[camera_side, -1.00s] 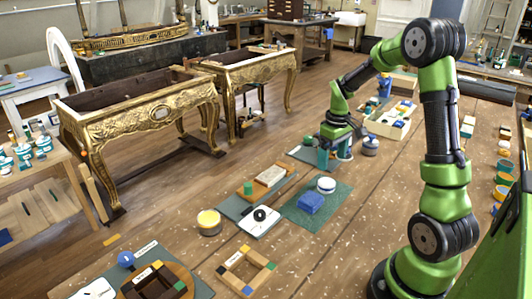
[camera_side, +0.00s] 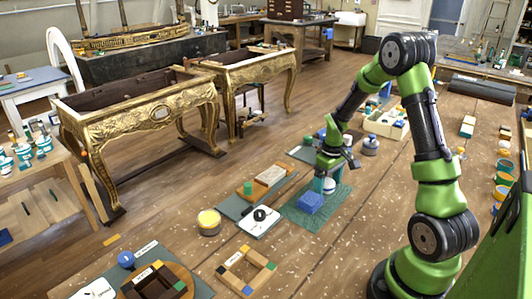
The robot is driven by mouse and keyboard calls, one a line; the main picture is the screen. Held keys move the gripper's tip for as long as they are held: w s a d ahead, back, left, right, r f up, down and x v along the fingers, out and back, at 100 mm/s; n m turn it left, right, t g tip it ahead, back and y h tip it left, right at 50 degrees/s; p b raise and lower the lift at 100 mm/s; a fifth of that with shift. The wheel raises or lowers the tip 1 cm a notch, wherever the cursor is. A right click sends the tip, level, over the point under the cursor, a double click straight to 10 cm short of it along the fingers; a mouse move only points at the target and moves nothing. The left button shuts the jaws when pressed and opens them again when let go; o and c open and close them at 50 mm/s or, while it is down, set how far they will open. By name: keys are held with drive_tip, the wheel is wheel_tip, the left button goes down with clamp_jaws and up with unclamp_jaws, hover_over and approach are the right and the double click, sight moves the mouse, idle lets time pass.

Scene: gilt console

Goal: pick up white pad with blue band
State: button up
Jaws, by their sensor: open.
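The white pad with blue band (camera_side: 328,187) is a small round piece on the dark green mat (camera_side: 335,205), just behind a blue block (camera_side: 309,203). My gripper (camera_side: 328,176) points down right over the pad, with its jaws open. The fingers partly hide the pad from this side. I cannot tell whether they reach down around it or touch it.
Left of the mat are a wooden block (camera_side: 270,175), a green piece (camera_side: 247,188) and a white card with a black ring (camera_side: 260,222). A yellow-topped tin (camera_side: 209,222) stands nearer. A grey jar (camera_side: 370,145) and a filled crate (camera_side: 386,123) stand behind.

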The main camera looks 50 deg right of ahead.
sight(330, 184)
drive_tip(key=c, duration=1.1)
drive_tip(key=shift+o, duration=0.2)
drive_tip(key=shift+r, duration=0.5)
drive_tip(key=r, duration=0.2)
drive_tip(key=s, duration=0.1)
drive_tip(key=shift+a+r, duration=0.25)
drive_tip(key=shift+r, duration=0.15)
drive_tip(key=s+a, duration=0.3)
drive_tip(key=s, duration=0.1)
drive_tip(key=s+a, duration=0.2)
drive_tip(key=s, duration=0.2)
drive_tip(key=s+a+r, duration=0.1)
drive_tip(key=s+a, duration=0.2)
drive_tip(key=s, duration=0.1)
drive_tip(key=shift+s+a+r, duration=0.1)
drive_tip(key=shift+a, duration=0.2)
